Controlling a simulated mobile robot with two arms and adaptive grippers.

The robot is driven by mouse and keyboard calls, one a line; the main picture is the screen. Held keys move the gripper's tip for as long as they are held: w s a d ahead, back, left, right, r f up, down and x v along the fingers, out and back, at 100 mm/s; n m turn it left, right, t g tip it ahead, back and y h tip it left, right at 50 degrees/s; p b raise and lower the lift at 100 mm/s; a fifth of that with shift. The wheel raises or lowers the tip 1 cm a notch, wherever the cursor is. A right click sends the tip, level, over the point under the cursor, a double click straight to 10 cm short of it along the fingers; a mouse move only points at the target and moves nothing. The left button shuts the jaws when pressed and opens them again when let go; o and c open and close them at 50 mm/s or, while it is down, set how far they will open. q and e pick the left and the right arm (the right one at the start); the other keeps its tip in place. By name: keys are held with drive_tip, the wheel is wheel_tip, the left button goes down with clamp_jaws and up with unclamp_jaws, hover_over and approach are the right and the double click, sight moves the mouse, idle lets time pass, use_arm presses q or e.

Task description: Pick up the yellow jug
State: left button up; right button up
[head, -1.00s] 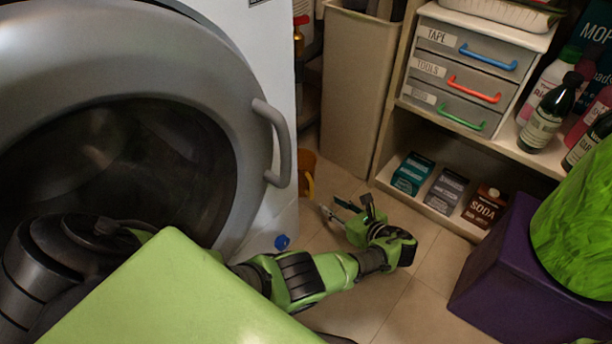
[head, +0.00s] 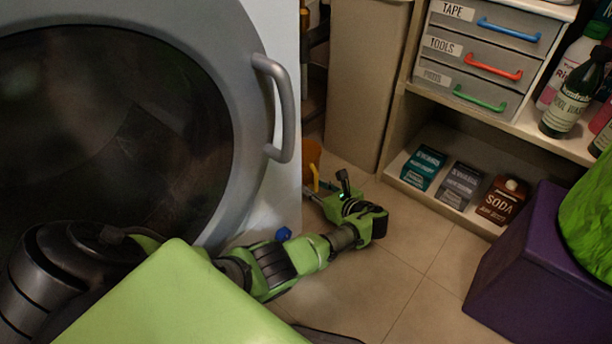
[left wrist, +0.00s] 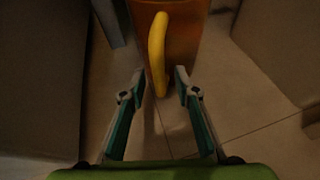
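The jug (left wrist: 184,45) is orange-brown with a bright yellow handle (left wrist: 158,50). It stands on the floor in the gap between the washing machine and the tall beige bin. In the head view only a part of the jug (head: 311,155) shows behind the machine's edge. My left gripper (left wrist: 161,75) is open. Its two fingertips lie on either side of the lower end of the handle, with floor showing between the fingers. In the head view my left gripper (head: 312,190) is low by the jug, its fingers partly hidden. My right gripper is not in view.
The washing machine (head: 285,190) with its round door stands at left. The beige bin (head: 365,90) stands behind. A shelf (head: 395,172) with small boxes and drawers is at right. A purple box (head: 530,265) sits at lower right. The floor (head: 390,260) between is clear.

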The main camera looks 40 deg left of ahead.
use_arm(q)
clamp_jaws()
drive_tip(key=shift+r, duration=0.1)
